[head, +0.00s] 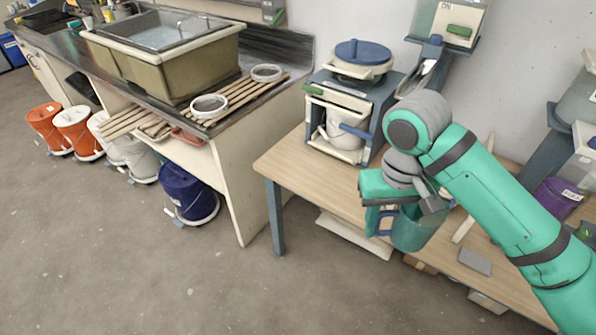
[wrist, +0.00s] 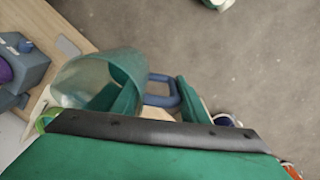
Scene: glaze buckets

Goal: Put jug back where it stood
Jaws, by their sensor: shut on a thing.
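The jug (head: 418,230) is teal and see-through, with a blue handle. In the head view it hangs under my gripper (head: 383,205), at the front edge of the wooden table, and overlaps the table in the picture. In the wrist view the jug (wrist: 92,72) shows its open rim. Its blue handle (wrist: 162,88) lies between the two fingers of my gripper (wrist: 160,97). My gripper is shut on the jug at its handle side. The jug's base and its exact height over the table are partly hidden.
The wooden table (head: 290,165) is bare at its left end. A blue-and-cream stand (head: 342,115) with a white bucket is at its back. A grey slab (head: 474,262) and a purple tub (head: 556,198) are to the right. A sink counter (head: 233,145) stands left, with buckets below.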

